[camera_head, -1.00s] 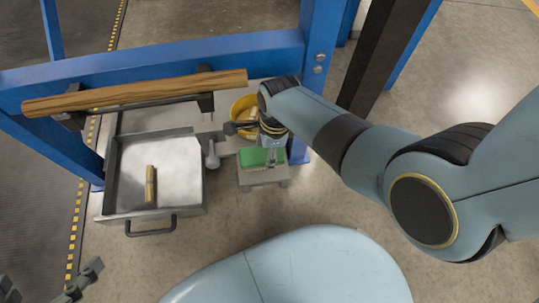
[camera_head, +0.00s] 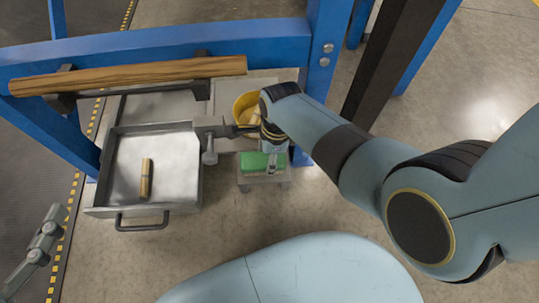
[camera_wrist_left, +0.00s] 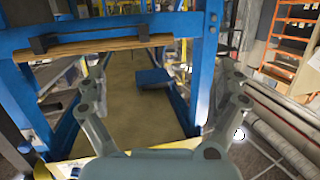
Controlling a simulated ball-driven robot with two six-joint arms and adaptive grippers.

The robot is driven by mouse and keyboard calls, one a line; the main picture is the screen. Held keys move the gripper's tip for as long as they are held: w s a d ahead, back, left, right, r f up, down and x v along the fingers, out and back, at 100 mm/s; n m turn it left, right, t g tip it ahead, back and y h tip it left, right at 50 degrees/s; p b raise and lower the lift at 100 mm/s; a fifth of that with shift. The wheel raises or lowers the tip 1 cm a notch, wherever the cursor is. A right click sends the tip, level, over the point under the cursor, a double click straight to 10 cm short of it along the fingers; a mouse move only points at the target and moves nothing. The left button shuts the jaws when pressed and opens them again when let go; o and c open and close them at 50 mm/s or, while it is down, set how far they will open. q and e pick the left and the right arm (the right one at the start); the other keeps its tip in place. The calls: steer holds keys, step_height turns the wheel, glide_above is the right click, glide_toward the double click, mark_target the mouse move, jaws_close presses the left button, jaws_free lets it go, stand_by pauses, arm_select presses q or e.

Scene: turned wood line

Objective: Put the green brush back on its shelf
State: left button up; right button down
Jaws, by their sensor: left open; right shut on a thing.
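The green brush (camera_head: 252,163) is in the middle of the head view, at the small grey shelf (camera_head: 262,183) beside the blue post. Its green part lies low over the shelf plate; I cannot tell whether it touches. My right gripper (camera_head: 273,160) reaches down from the right and is shut on the brush, with its own wrist hiding part of the hold. My left gripper (camera_head: 42,240) is at the lower left, apart from everything; in the left wrist view (camera_wrist_left: 163,88) its fingers are spread with nothing between them.
A yellow bowl (camera_head: 240,104) with wooden pieces stands just behind the right gripper. A grey drawer (camera_head: 178,210) holds a small wooden piece (camera_head: 146,178). A long wooden bar (camera_head: 130,75) rests on brackets along the blue beam (camera_head: 150,48). The front floor is open.

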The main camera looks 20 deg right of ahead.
steer(key=shift+f, duration=0.1)
steer(key=c, duration=0.5)
jaws_free()
arm_select(q)
steer(key=shift+w+r, duration=0.25)
steer(key=shift+r, duration=0.15)
